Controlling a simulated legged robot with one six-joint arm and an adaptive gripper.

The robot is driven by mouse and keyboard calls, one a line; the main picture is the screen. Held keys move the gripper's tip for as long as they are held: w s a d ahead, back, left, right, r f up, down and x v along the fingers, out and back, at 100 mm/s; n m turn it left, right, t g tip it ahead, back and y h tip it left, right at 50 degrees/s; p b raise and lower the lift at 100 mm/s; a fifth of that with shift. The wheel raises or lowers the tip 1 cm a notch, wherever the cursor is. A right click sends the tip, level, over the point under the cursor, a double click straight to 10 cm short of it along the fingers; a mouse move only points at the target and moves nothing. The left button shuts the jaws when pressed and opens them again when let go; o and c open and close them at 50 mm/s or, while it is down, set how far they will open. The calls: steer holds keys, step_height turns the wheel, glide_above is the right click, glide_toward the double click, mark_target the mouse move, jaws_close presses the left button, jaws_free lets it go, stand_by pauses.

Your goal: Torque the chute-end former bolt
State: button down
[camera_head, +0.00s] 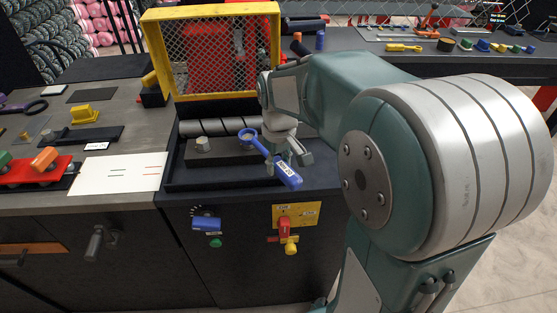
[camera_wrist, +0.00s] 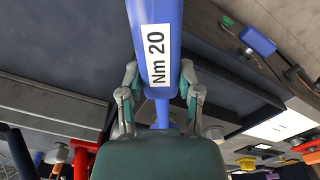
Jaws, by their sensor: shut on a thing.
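A blue torque wrench with a white "Nm 20" label (camera_head: 288,174) shows in the head view, and its handle (camera_wrist: 160,50) fills the top middle of the wrist view. My gripper (camera_head: 289,156) is shut on the wrench; its two fingers (camera_wrist: 160,92) flank the handle. The wrench's ring end (camera_head: 247,135) points up-left, over the right end of a dark former block (camera_head: 222,150). Whether the ring sits around a bolt there I cannot tell. A silver bolt head (camera_head: 203,145) stands bare at the block's left end.
A yellow-framed mesh guard (camera_head: 212,97) stands behind the block, with a grey spiral roller (camera_head: 220,126) in front of it. A white sheet (camera_head: 118,173) lies left.

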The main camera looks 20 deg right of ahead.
steer(key=shift+f, duration=0.7)
steer(key=shift+r, duration=0.1)
steer(key=shift+a+m, duration=2.1)
steer(key=shift+a, duration=0.4)
steer(key=shift+w+a+m, duration=0.15)
steer(key=shift+a+m, duration=0.35)
steer(key=shift+a, duration=0.1)
steer(key=shift+w+a+m, duration=0.15)
steer(key=shift+a+m, duration=0.35)
steer(key=shift+a, duration=0.1)
steer(key=shift+w+a+m, duration=0.25)
steer(key=shift+a+m, duration=0.2)
steer(key=shift+a, duration=0.05)
steer(key=shift+w+a+m, duration=0.2)
steer(key=shift+a+m, duration=0.25)
steer(key=shift+a, duration=0.05)
steer(key=shift+d, duration=0.1)
